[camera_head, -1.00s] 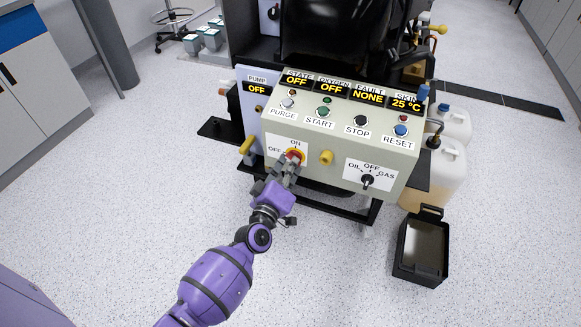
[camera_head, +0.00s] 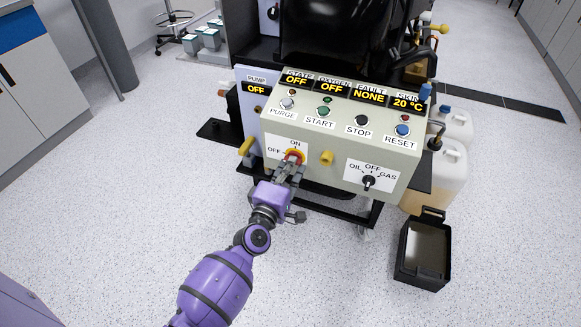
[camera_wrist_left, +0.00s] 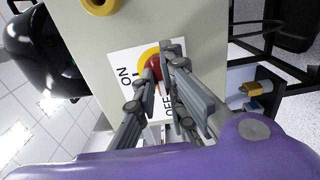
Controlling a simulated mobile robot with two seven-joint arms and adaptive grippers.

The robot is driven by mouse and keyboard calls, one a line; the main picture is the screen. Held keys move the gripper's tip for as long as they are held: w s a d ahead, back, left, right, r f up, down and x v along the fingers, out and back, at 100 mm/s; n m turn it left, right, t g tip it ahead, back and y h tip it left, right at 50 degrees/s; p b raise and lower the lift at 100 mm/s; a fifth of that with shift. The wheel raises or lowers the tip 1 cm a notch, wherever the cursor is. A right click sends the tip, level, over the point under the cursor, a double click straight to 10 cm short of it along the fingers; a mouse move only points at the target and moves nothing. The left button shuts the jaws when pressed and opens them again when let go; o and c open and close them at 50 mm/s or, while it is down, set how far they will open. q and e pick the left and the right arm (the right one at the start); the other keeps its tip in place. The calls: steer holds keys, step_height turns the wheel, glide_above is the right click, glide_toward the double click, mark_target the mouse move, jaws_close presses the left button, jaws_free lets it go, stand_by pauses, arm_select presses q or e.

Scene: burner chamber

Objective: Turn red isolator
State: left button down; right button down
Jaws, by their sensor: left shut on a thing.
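The red isolator (camera_head: 294,156) is a red knob on a yellow ring, on the front face of the control box, with ON above it and OFF to its left. My left gripper (camera_head: 288,168) is shut on the knob. In the left wrist view the red isolator (camera_wrist_left: 154,68) sits between the two fingers of my left gripper (camera_wrist_left: 160,78), which hide part of it and part of its white label. The right gripper is not in view.
The beige control box (camera_head: 340,140) carries buttons and displays; the skin display (camera_head: 408,103) reads 20 °C. Beside the isolator are a yellow knob (camera_head: 327,158) and a black OIL/OFF/GAS selector (camera_head: 368,182). A black tray (camera_head: 424,250) stands on the floor at right. The floor in front is clear.

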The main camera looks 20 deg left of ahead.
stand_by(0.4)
arm_select(q)
steer(key=c, duration=1.8)
jaws_free()
steer(key=s, duration=1.2)
steer(key=shift+a, duration=0.25)
steer(key=shift+d, duration=0.1)
